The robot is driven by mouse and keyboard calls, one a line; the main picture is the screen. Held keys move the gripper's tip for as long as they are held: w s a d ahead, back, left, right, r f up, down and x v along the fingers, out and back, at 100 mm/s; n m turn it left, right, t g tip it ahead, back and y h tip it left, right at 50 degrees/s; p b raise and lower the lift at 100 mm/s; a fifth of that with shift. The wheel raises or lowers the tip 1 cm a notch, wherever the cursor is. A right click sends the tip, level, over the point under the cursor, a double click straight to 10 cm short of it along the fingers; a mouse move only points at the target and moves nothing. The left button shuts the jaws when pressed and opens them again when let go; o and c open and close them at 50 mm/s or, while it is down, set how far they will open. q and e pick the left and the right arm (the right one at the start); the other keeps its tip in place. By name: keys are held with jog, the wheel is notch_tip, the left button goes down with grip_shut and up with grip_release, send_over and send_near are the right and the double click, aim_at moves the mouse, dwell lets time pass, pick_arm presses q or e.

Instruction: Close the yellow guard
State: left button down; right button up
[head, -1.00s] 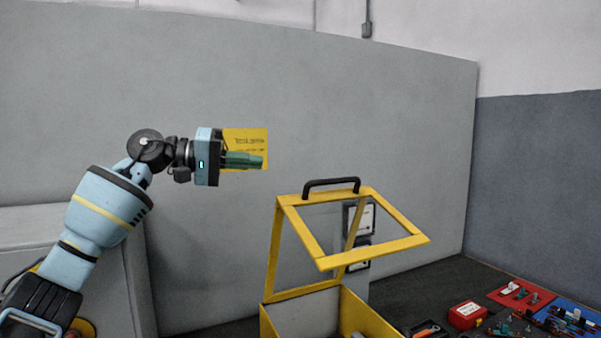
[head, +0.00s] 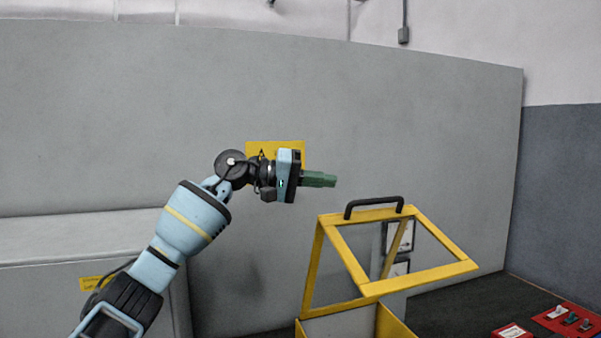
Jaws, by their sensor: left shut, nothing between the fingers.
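The yellow guard (head: 368,281) is a hinged frame with a black handle (head: 374,205) on its upper edge. It stands raised and tilted above a yellow-walled box (head: 393,323), whose lower part is cut off by the picture's bottom edge. My left gripper (head: 334,181) has green fingers, shut and empty. It points right, to the upper left of the handle and apart from it in the picture. My right gripper is not in view.
A grey wall panel (head: 120,120) with a yellow sign (head: 256,148) stands behind. Red trays with small parts (head: 568,318) lie at the lower right. A grey cabinet (head: 50,240) stands at the left.

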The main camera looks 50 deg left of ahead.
aim_at(344, 215)
pick_arm(q)
jog(key=w+d, duration=0.1)
jog(key=w+d+f+p, duration=0.1)
jog(key=d, duration=0.1)
jog(key=shift+d+f, duration=0.15)
jog(key=shift+d, duration=0.1)
jog(key=shift+s+d+f, duration=0.3)
jog(key=shift+d, duration=0.2)
jog(key=shift+d+f+p, duration=0.25)
jog(key=shift+d+p, duration=0.05)
jog(key=shift+p, duration=0.05)
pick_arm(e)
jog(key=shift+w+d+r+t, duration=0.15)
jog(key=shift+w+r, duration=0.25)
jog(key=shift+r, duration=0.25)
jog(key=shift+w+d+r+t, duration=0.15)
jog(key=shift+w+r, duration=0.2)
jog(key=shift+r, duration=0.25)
pick_arm(q)
jog(key=shift+d+f, duration=0.1)
jog(key=shift+f, duration=0.05)
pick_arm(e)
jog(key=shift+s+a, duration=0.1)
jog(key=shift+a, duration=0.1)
